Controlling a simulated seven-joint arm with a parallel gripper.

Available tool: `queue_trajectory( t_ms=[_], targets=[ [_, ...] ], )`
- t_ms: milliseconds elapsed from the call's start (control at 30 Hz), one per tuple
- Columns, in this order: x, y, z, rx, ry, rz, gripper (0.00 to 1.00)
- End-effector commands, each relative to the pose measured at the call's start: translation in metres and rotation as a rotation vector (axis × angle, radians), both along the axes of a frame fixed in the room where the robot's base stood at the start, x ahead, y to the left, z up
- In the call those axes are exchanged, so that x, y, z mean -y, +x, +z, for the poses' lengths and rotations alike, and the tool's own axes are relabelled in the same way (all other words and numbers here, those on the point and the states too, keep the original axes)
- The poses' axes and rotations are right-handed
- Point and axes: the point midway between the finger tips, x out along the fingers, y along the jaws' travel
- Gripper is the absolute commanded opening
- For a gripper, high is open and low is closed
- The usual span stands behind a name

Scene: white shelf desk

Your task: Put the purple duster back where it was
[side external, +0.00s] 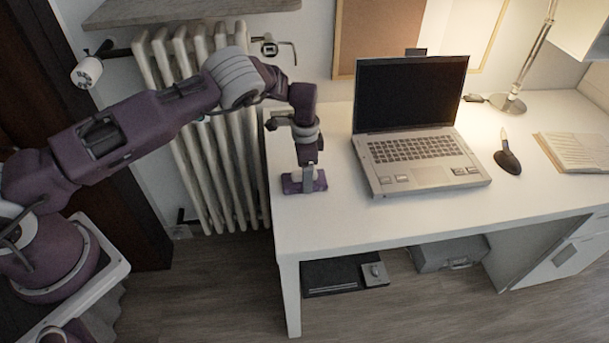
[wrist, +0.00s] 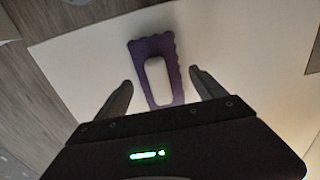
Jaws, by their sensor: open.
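The purple duster (side external: 292,186) lies on the white desk (side external: 340,232) near its left end, left of the laptop. In the wrist view the duster (wrist: 139,52) shows its purple base with a pale handle on top. My gripper (side external: 308,178) points down over the duster. In the wrist view my gripper (wrist: 160,85) is open, with one finger on each side of the duster and visible gaps between fingers and duster. Whether the fingertips are level with the handle is hard to tell.
An open laptop (side external: 418,150) stands right of the duster. A dark pen holder (side external: 507,160), a lamp (side external: 510,104) and an open book (side external: 575,151) are farther right. A radiator (side external: 205,160) stands by the desk's left edge. The front strip of the desk is clear.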

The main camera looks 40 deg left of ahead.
Motion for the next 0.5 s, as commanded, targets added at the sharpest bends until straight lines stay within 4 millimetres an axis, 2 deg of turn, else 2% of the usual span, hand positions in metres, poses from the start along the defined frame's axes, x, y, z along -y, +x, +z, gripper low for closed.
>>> queue_trajectory(
  t_ms=[100,300,500],
  targets=[
    [0.001,0.001,0.033,0.004,-0.003,0.001,0.8],
    [0.001,0.0,0.083,0.002,-0.002,0.001,0.8],
    [0.0,-0.001,0.104,-0.001,-0.001,0.0,0.8]
  ],
)
